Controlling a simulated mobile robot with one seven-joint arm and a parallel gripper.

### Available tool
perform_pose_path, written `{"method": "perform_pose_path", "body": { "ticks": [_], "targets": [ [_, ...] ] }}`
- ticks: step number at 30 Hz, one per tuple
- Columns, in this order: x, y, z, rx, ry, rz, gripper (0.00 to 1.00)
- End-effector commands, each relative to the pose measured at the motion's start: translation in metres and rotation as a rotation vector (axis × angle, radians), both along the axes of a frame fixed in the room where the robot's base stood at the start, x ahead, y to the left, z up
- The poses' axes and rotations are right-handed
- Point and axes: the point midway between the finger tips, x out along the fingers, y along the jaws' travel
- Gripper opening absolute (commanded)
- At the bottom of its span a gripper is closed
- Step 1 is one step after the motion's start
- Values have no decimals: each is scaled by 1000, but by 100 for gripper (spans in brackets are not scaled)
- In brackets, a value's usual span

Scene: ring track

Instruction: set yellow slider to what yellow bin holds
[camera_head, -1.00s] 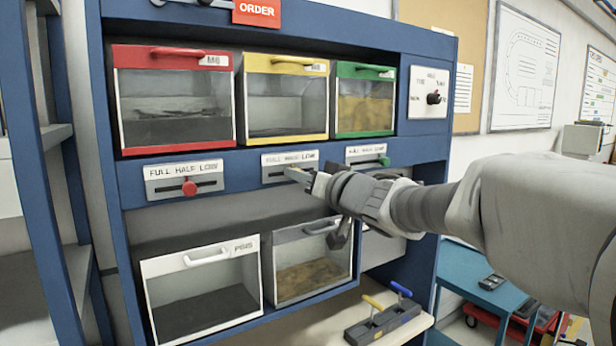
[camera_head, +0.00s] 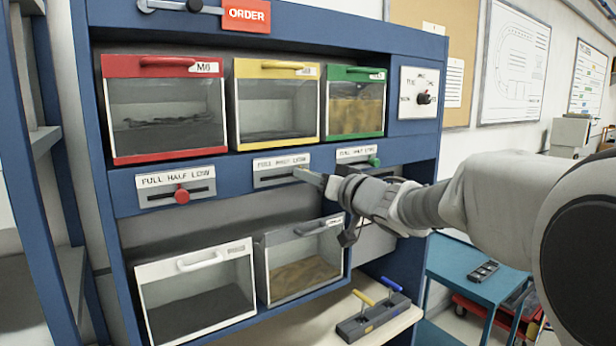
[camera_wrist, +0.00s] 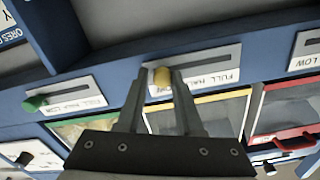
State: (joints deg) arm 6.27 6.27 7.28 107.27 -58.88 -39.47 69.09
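The yellow bin (camera_head: 277,99) is in the upper row between the red and green bins. Through its clear front I see mostly grey, empty-looking space with a thin dark layer at the bottom. Its slider plate (camera_head: 268,172), marked FULL HALF LOW, is below it. My gripper (camera_head: 300,174) reaches from the right to this plate and hides its knob in the head view. In the wrist view, upside down, the yellow knob (camera_wrist: 161,76) sits at the LOW end between my fingertips (camera_wrist: 161,72). The fingers stand apart on either side; whether they touch the knob is unclear.
The red slider knob (camera_head: 182,196) and green slider knob (camera_head: 374,162) are on neighbouring plates. Below stand a white-framed bin (camera_head: 205,262) and a grey-framed bin (camera_head: 306,232). A block with yellow and blue handles (camera_head: 372,318) stands on the lower shelf.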

Motion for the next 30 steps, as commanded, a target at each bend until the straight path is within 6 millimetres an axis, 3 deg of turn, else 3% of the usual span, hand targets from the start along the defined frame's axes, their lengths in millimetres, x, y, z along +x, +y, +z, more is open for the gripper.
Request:
{"method": "perform_pose_path", "body": {
  "ticks": [1,3,17,30],
  "targets": [
    [0,-1,0,0,0,-2,44],
    [0,-1,0,0,1,-2,57],
    [-10,-6,0,-2,-1,0,57],
    [-87,-59,0,-1,-2,-3,57]
  ]
}}
